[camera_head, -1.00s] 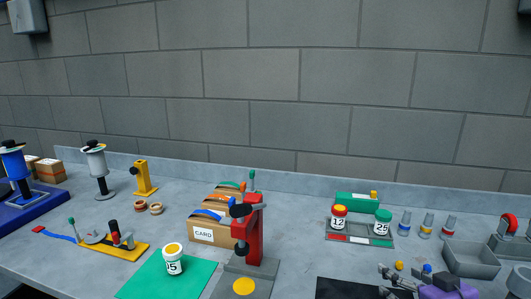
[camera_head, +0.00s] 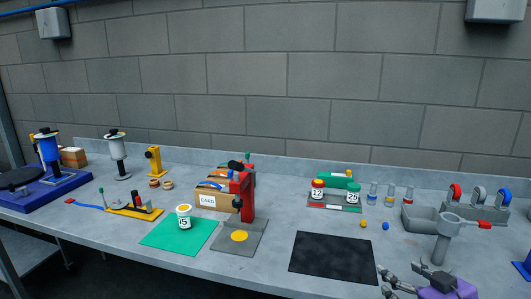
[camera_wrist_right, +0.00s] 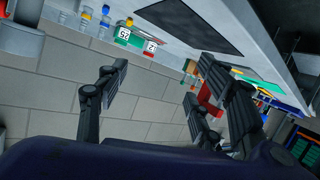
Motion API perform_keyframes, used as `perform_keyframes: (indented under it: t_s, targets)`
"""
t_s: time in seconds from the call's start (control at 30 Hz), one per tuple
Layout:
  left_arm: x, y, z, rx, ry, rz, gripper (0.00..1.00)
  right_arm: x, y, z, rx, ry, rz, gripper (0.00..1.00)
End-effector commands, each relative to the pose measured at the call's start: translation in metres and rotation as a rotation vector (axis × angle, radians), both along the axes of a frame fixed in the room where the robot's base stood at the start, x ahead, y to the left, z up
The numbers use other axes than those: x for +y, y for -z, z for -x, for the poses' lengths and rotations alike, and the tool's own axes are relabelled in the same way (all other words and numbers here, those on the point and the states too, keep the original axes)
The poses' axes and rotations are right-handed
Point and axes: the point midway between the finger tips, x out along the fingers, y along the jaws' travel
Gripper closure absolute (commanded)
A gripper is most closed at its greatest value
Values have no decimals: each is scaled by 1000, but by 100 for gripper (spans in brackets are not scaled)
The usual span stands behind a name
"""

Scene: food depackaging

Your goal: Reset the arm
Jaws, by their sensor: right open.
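My right gripper (camera_head: 388,281) is open and empty at the lower right of the head view, beside the front right corner of the black mat (camera_head: 333,258). Its purple wrist housing shows at the bottom edge. In the right wrist view the two dark fingers of the gripper (camera_wrist_right: 163,75) are spread wide with nothing between them. That view is tilted, with the bench along the top and the brick wall below. My left gripper is in neither view.
A grey funnel stand (camera_head: 441,247) rises close to the right gripper. A red press (camera_head: 247,192), a green mat (camera_head: 165,236) with a white jar (camera_head: 184,217), and a jar rack (camera_head: 333,208) stand on the bench. Small yellow (camera_head: 363,223) and blue balls lie behind the black mat.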

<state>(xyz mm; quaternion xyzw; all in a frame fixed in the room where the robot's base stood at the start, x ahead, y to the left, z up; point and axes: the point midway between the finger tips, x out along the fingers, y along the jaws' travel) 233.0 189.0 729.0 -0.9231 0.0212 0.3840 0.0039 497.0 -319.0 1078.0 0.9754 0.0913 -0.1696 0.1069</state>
Motion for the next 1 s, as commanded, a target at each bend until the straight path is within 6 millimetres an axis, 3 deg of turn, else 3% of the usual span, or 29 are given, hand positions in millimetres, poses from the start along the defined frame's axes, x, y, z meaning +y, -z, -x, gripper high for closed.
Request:
perform_keyframes:
  t_s: [0.17, 0.37, 0.5, 0.63, 0.8, 0.87, 1.0]
  targets:
    - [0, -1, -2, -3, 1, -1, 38, -2, 69, 16, 15, -10, 94, 39]
    - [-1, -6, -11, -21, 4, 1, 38, 11, 158, 61, 93, 9, 114, 39]
    - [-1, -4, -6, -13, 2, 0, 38, 38, 235, 117, 186, 41, 88, 39]
    - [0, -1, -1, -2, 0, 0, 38, 75, 294, 176, 284, 89, 29, 39]
    - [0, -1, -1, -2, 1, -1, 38, 116, 336, 234, 392, 168, -82, 39]
    - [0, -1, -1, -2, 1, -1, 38, 125, 343, 247, 416, 188, -110, 39]
    - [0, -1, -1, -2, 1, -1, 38, 126, 343, 249, 418, 191, -114, 39]
